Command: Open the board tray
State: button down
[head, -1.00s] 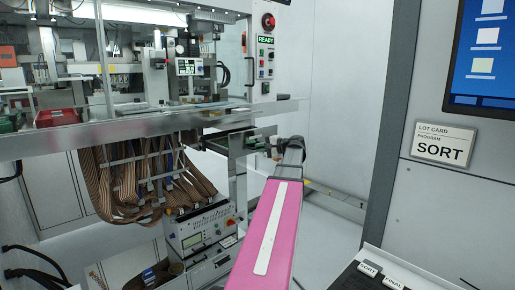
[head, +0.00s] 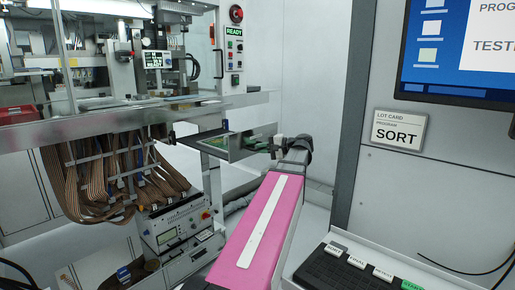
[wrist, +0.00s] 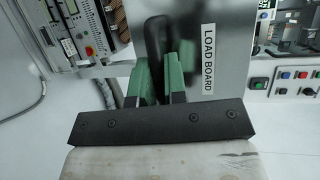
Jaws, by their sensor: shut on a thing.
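The board tray (head: 240,155) sticks out of the machine in the head view, with a green board (head: 216,142) visible inside it. In the wrist view its metal front panel (wrist: 222,75) carries a LOAD BOARD label. My gripper (head: 276,146) is at the tray's front, at the end of my pink arm. In the wrist view the green fingers of my gripper (wrist: 161,72) are shut on the dark tray handle (wrist: 153,35). My wrist partly hides the handle in the head view.
Ribbon cables (head: 110,175) hang under the machine, above a small instrument box (head: 178,225). A lit READY sign (head: 234,31) is above the tray. A cabinet with the SORT card (head: 399,130) and a keypad (head: 350,272) stands at right. Open floor shows beyond my arm.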

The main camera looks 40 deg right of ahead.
jog(key=shift+s, duration=0.1)
jog(key=c, duration=1.5)
grip_release()
jog(key=shift+o, duration=0.2)
jog(key=shift+d, duration=0.1)
jog(key=v, duration=1)
jog(key=shift+s, duration=0.35)
jog(key=shift+r, duration=0.15)
